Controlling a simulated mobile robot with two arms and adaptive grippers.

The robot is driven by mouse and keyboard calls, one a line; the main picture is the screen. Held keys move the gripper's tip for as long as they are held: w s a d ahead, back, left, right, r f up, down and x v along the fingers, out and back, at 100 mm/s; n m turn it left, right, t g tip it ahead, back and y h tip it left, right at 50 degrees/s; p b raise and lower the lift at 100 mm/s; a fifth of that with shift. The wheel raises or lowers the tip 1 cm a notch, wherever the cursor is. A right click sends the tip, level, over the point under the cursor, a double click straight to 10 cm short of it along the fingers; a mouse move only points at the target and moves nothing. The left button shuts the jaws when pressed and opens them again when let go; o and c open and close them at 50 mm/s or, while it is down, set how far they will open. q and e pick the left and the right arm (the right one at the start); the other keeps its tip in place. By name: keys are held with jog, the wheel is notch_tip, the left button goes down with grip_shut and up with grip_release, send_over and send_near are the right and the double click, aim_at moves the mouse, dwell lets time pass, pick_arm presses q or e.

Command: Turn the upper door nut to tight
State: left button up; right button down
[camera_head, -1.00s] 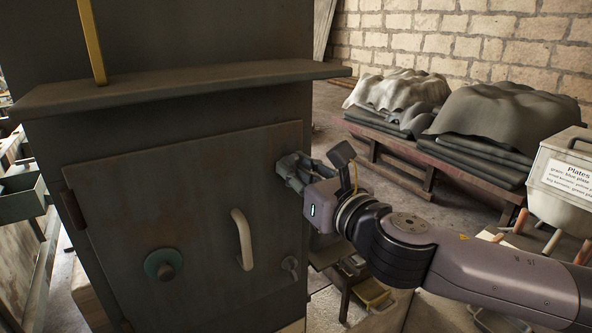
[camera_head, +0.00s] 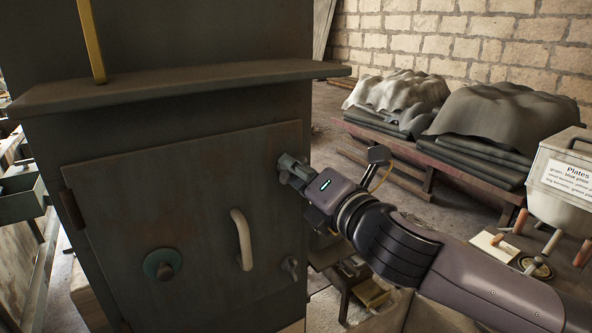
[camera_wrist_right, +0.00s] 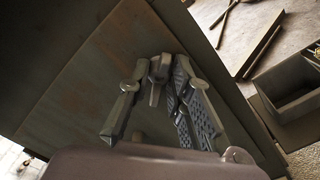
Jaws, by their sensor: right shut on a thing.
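The grey cabinet door (camera_head: 195,215) is flat against its frame, with a pale curved handle (camera_head: 241,240) at its middle right. My right gripper (camera_head: 284,163) is at the door's upper right corner, its fingers pointing at the door. It is shut on the upper door nut, which the fingers mostly hide in the head view. In the right wrist view, the upper nut (camera_wrist_right: 155,80) shows as a grey metal piece between the fingertips. The lower door nut (camera_head: 290,266) sits uncovered at the lower right edge of the door. My left gripper is not in view.
A metal ledge (camera_head: 180,87) juts out above the door. A round green-rimmed knob (camera_head: 162,264) sits on the door's lower left. Right of the cabinet are a low pallet (camera_head: 440,156) with covered stacks and a white bin (camera_head: 563,185) labelled Plates.

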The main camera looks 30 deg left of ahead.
jog(key=shift+m, duration=3.6)
jog(key=c, duration=1.4)
grip_release()
jog(key=shift+f, duration=0.1)
jog(key=shift+c, duration=0.2)
jog(key=v, duration=1.2)
